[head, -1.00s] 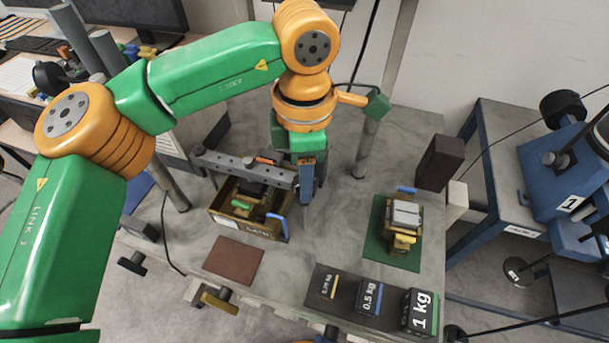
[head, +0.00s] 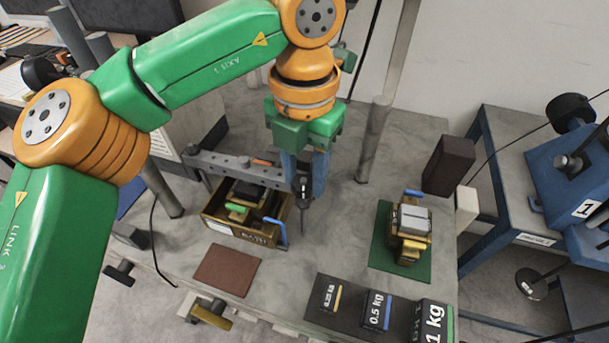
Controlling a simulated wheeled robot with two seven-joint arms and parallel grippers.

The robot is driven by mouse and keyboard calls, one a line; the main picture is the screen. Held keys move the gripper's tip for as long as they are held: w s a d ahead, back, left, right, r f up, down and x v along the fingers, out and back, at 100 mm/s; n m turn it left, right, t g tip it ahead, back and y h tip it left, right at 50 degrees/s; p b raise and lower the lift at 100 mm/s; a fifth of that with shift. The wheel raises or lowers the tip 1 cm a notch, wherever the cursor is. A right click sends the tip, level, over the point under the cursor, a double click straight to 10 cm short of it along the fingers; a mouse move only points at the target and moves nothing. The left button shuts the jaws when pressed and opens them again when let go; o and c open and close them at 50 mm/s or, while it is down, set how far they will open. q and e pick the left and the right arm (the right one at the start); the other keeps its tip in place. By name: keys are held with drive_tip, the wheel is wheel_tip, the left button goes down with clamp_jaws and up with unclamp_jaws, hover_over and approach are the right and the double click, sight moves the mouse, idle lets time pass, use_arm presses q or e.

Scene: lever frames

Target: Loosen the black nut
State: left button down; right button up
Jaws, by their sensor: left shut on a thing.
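My left gripper (head: 304,178) points down at the right end of the grey beam (head: 230,166). Its two blue fingers are shut on a small dark piece (head: 303,186) between them. A thin dark shaft shows below the fingers, down toward the bench top. I cannot tell for sure whether this dark piece is the black nut or something around it; the fingers hide its sides. My right gripper is not in view.
A brown open box (head: 222,230) with tools sits under the beam, just left of the fingers. A grey post (head: 374,140) rises to the right. A green mat (head: 380,253) with a brass-coloured block, labelled weights (head: 376,311) and a brown pad (head: 227,270) lie nearer.

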use_arm(q)
drive_tip(key=n+b, duration=0.1)
drive_tip(key=n, duration=0.4)
drive_tip(key=shift+n, duration=0.3)
idle(0.4)
drive_tip(key=shift+c, duration=2.3)
unclamp_jaws()
wheel_tip(320, 180, up, 7)
drive_tip(key=shift+r+p, duration=0.1)
drive_tip(key=shift+p, duration=0.8)
